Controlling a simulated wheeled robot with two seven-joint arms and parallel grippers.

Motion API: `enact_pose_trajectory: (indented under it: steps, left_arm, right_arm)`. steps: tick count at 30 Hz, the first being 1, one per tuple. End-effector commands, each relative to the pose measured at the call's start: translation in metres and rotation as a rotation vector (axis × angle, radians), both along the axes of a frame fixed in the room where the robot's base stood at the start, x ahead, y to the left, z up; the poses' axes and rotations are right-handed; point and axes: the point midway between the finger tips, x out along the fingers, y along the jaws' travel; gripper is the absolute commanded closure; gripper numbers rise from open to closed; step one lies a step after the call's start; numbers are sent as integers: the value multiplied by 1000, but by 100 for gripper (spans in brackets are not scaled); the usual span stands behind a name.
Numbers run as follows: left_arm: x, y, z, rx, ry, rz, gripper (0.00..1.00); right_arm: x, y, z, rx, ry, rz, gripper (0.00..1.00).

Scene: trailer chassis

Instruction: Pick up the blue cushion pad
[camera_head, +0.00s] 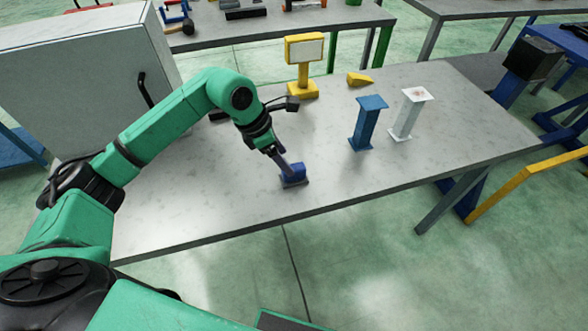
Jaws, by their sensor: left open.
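The blue cushion pad (295,178) is a small dark blue block on the grey tabletop, near the table's front edge. My left gripper (284,165) reaches down to it from the upper left, with the fingertips at its top left side. The gripper is open. The fingers are small in the picture and partly overlap the pad, so I cannot tell whether they touch it or stand around it. My right gripper is not in view.
A blue I-shaped post (367,124) and a white one (409,114) stand upright to the right. A yellow stand (303,68) and a yellow wedge (360,79) are at the back. A grey cabinet (75,75) is at the left. The tabletop (460,150) at right is clear.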

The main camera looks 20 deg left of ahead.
Motion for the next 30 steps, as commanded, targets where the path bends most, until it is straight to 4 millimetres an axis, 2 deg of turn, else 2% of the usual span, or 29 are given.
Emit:
enact_pose_trajectory:
  steps: [5,9,15,16,20,21,22,30]
  left_arm:
    - [6,-17,-20,-4,6,-2,24]
    - [11,-24,-43,-3,3,-1,24]
    - [11,-24,-48,-1,0,0,24]
    - [11,-24,-48,-1,0,0,28]
    - [11,-24,-47,-1,0,0,78]
    - [11,-24,-47,-1,0,0,93]
    - [11,-24,-47,-1,0,0,100]
    - [12,-24,-46,-3,-1,0,100]
  right_arm:
    - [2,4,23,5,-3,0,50]
    - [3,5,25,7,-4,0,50]
    - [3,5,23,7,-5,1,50]
    - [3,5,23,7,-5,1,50]
    - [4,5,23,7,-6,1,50]
    - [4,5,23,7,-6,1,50]
    - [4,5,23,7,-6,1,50]
    - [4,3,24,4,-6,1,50]
